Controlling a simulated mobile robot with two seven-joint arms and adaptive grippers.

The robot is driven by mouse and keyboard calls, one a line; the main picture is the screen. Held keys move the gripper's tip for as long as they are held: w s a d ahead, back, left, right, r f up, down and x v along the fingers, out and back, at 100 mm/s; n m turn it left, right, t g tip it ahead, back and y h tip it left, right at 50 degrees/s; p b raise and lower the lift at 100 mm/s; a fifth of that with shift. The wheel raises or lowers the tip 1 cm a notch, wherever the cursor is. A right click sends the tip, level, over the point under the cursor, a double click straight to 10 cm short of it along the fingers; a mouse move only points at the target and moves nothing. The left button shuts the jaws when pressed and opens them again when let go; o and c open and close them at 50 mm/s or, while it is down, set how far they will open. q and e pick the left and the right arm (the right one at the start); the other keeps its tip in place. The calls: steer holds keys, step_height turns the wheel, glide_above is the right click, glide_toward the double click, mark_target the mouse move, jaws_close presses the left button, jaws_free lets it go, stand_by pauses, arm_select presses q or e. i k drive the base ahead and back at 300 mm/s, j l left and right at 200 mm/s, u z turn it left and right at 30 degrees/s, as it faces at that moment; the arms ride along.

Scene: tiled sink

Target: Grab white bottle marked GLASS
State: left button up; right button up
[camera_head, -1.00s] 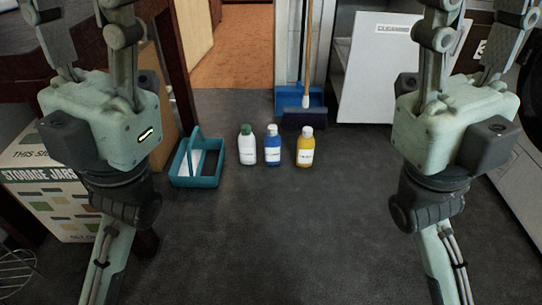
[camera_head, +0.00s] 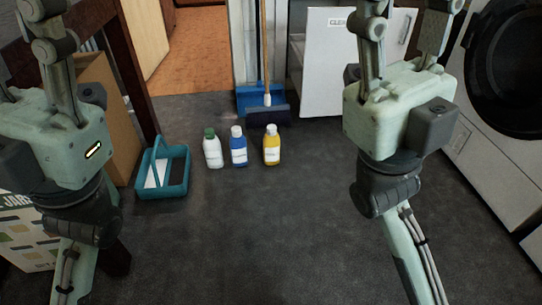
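A white bottle with a green cap (camera_head: 212,150) stands upright on the dark floor, leftmost in a row of bottles. Its label is too small to read. A blue bottle with a white cap (camera_head: 238,148) and a yellow bottle with a white cap (camera_head: 271,147) stand to its right. My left gripper (camera_head: 40,45) is raised at the left, well apart from the bottles. My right gripper (camera_head: 404,35) is raised at the right, also apart from them. Both have their fingers spread with nothing seen between them; the fingertips are partly cut off by the top edge.
A teal caddy (camera_head: 176,188) stands just left of the white bottle. A broom (camera_head: 268,115) and blue dustpan (camera_head: 246,98) are behind the bottles. A storage jars box (camera_head: 30,238) is at lower left, a washing machine (camera_head: 500,120) at right. The floor (camera_head: 240,235) in front is clear.

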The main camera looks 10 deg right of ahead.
mark_target(211, 143)
steer(key=i+l, duration=0.1)
steer(key=i, duration=0.8)
steer(key=i+l, duration=0.15)
steer(key=i, duration=0.7)
steer(key=i+j+u, duration=0.05)
